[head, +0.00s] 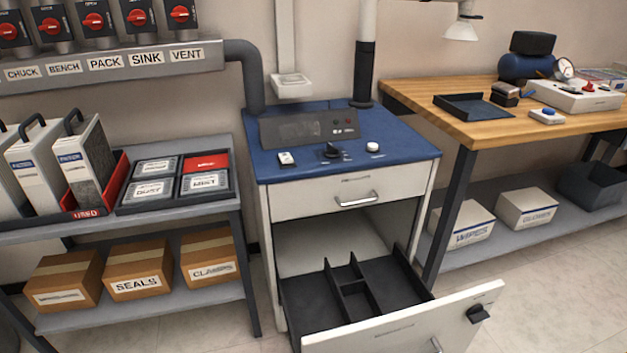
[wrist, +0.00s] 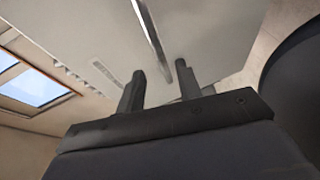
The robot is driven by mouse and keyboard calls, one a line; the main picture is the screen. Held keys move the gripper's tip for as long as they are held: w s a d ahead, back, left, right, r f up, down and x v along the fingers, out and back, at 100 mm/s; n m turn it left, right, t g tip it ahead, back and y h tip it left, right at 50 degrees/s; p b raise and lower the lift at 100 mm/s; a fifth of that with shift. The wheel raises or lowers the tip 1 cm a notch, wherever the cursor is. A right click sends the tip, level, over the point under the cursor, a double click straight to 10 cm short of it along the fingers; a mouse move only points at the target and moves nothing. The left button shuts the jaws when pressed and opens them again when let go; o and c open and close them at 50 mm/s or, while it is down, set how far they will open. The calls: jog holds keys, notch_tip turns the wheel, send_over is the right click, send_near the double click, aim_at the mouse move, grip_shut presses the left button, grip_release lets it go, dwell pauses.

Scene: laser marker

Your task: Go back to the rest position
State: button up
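The cabinet (head: 345,225) has a blue top, a closed upper drawer (head: 325,200) and a lower drawer (head: 400,330) that is pulled out. The lower drawer is empty, with black dividers inside. Its handle (head: 436,345) is cut off at the bottom of the head view. In the wrist view my gripper (wrist: 159,70) faces a pale front with a metal bar handle (wrist: 150,30). Its two dark fingers are apart, with the bar's near end in the gap, closer to the right finger. I cannot tell whether they touch. My gripper does not show in the head view.
A shelf (head: 190,220) with binders, a tray and boxes stands to the left. A wooden bench (head: 440,97) with tools and white boxes below stands to the right. A black catch (head: 478,313) sits on the lower drawer's front. The open drawer juts over the floor.

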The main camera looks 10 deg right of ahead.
jog(key=shift+b+x, duration=0.8)
jog(key=shift+x, duration=2.8)
